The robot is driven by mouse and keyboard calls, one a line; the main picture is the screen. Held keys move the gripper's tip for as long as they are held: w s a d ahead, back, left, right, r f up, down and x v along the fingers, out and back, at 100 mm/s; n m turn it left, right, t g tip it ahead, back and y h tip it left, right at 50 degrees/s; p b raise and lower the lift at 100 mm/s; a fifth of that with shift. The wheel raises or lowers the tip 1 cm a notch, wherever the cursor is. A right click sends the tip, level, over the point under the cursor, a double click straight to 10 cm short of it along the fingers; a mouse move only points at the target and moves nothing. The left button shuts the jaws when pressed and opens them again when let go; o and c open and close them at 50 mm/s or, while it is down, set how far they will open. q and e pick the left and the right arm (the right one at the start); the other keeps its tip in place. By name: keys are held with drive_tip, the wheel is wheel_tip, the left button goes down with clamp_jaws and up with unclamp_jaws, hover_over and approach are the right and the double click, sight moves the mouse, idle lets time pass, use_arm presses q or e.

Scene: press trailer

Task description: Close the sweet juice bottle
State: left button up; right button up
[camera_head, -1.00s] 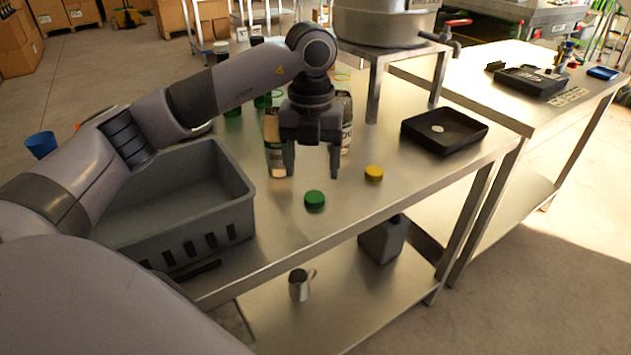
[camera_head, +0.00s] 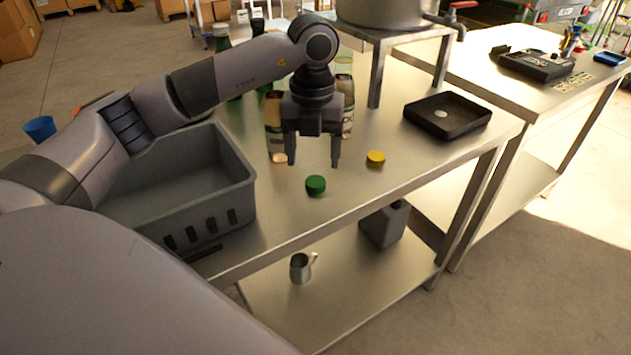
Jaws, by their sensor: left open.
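My left gripper (camera_head: 313,160) is open and empty, pointing down above the steel table, with the green cap below it in the picture. The green cap (camera_head: 315,185) lies on the table near its front edge. A yellow cap (camera_head: 375,158) lies to the right of it. Labelled bottles stand behind my gripper: one (camera_head: 273,125) shows at its left and another (camera_head: 348,100) at its right, both partly hidden. I cannot tell which one is the sweet juice bottle. My right gripper is not in view.
A grey crate (camera_head: 235,185) stands at the left of the table (camera_head: 400,180). A black tray (camera_head: 447,115) lies at the right, near a metal pot (camera_head: 385,12) on a stand. Green bottles (camera_head: 222,45) stand behind my arm. A metal jug (camera_head: 301,268) and a dark canister (camera_head: 384,225) are on the lower shelf.

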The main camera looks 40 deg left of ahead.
sight(315, 180)
use_arm(q)
drive_tip(key=f, duration=0.5)
drive_tip(key=shift+w+d+f+p, duration=0.1)
drive_tip(key=shift+w+f+p, duration=0.1)
drive_tip(key=shift+p, duration=0.1)
drive_tip(key=shift+r, duration=0.1)
drive_tip(key=c, duration=1.1)
